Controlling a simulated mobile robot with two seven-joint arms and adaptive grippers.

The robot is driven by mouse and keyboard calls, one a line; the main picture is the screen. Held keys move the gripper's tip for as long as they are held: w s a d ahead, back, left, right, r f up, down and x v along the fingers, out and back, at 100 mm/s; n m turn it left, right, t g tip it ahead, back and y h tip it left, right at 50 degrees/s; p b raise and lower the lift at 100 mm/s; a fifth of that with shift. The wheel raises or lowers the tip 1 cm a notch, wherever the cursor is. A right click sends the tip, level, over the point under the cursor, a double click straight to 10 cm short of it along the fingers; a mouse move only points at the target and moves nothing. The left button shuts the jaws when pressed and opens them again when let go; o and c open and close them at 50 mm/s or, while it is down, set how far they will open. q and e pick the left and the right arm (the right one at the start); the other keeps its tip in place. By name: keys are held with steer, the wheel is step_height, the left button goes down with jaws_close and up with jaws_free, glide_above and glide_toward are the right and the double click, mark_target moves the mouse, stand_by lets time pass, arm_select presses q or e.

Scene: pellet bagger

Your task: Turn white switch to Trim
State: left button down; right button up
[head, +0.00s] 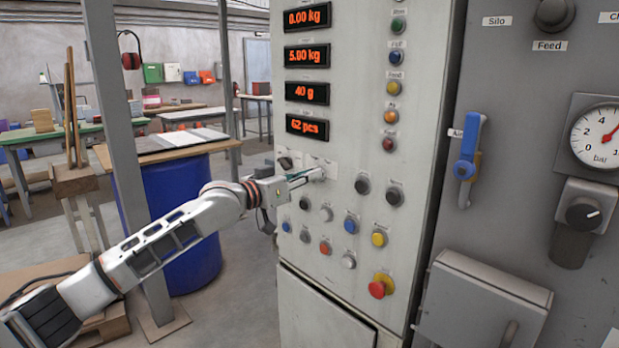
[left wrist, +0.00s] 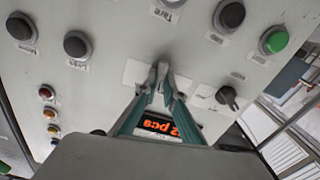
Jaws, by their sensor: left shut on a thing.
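The white switch (head: 318,172) is on the light grey control panel (head: 345,90), below the four orange displays. My left gripper (head: 308,177) reaches it from the left and is shut on it. In the left wrist view, which shows the panel upside down, the two fingertips (left wrist: 161,88) close around the switch's knob (left wrist: 162,67). The fingers cover much of the switch, and I cannot read its labels or tell which way it points. My right gripper is not in view.
A black selector switch (head: 285,163) sits just left of the white one; it also shows in the wrist view (left wrist: 228,97). Black push buttons (head: 362,185) are to the right. A red emergency stop (head: 381,286) is lower down. A blue-handled valve (head: 467,150) is farther right.

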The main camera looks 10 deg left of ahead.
arm_select(q)
steer(key=m, duration=0.7)
steer(key=shift+s+d+m, duration=0.1)
steer(key=shift+d+m, duration=0.05)
steer(key=shift+m, duration=0.15)
steer(key=shift+f, duration=0.15)
steer(key=c, duration=2.1)
jaws_free()
steer(key=shift+c, duration=0.2)
steer(key=v, duration=1.2)
